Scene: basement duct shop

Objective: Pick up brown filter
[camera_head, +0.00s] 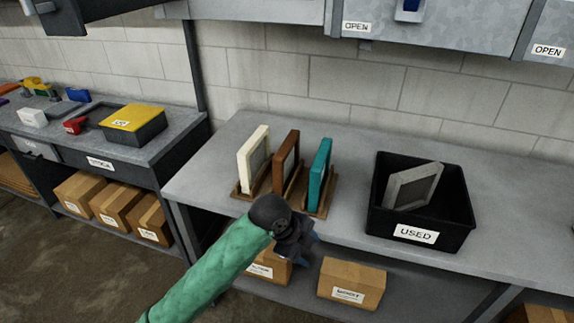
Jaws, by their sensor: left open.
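The brown filter (286,158) stands upright in a wooden holder on the grey bench (349,223). It is between a cream filter (252,160) on its left and a teal filter (319,174) on its right, each in its own holder. My left gripper (306,246) is at the bench's front edge, in front of the brown and teal filters and apart from them. It is open and holds nothing visible. The green-sleeved arm comes in from the bottom left. My right gripper is not in view.
A black bin (458,235) labelled USED holds a grey filter (413,186) on the right of the bench. Metal cabinets (440,27) hang above. Cardboard boxes (352,283) sit on the lower shelf. A second bench (110,157) with tools stands at left.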

